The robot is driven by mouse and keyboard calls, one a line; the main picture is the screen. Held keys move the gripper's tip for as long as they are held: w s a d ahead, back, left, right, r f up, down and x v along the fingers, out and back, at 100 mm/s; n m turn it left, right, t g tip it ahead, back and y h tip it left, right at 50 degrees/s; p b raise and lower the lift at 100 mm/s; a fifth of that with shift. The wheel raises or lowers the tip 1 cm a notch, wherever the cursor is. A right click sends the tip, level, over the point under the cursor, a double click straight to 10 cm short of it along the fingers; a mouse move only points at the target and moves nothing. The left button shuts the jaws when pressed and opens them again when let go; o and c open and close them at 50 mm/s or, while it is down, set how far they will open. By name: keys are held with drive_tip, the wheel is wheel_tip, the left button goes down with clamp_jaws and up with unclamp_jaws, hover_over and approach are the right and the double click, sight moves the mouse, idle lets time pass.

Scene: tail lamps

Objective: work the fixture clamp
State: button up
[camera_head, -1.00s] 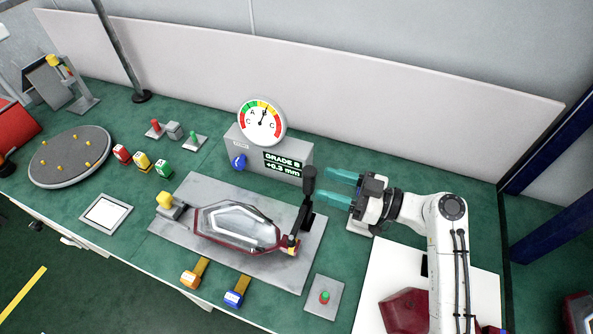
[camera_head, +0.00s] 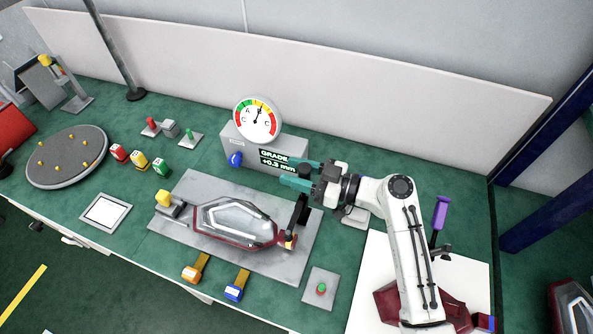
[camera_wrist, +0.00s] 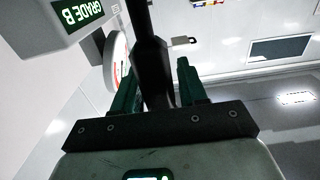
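The fixture clamp has an upright black lever (camera_head: 300,208) at the right end of the grey fixture plate (camera_head: 190,185). A tail lamp (camera_head: 235,222) with a clear grey lens and dark red edge lies on the plate. My gripper (camera_head: 297,173) has teal fingers pointing left, one on each side of the lever's top. In the wrist view the black lever (camera_wrist: 152,70) stands between the two fingers (camera_wrist: 158,85), with a visible gap to the right finger. The gripper is open. The lever's top is partly hidden in the head view.
A gauge box (camera_head: 245,150) reading GRADE B stands just behind the fixture, close to my fingers. A push-button plate (camera_head: 320,288) and orange (camera_head: 195,270) and blue (camera_head: 237,287) tabs lie in front. A turntable (camera_head: 68,160) is at the left.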

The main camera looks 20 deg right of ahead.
clamp_jaws()
drive_tip(key=shift+w+d, duration=0.1)
idle(0.4)
drive_tip(key=w+d+f+m+b, duration=0.2)
drive_tip(key=w+d+m+b, duration=0.2)
drive_tip(key=m, duration=0.5)
drive_tip(key=shift+f, duration=0.25)
drive_tip(key=shift+d, duration=0.1)
idle(0.4)
drive_tip(key=shift+o, duration=1.2)
unclamp_jaws()
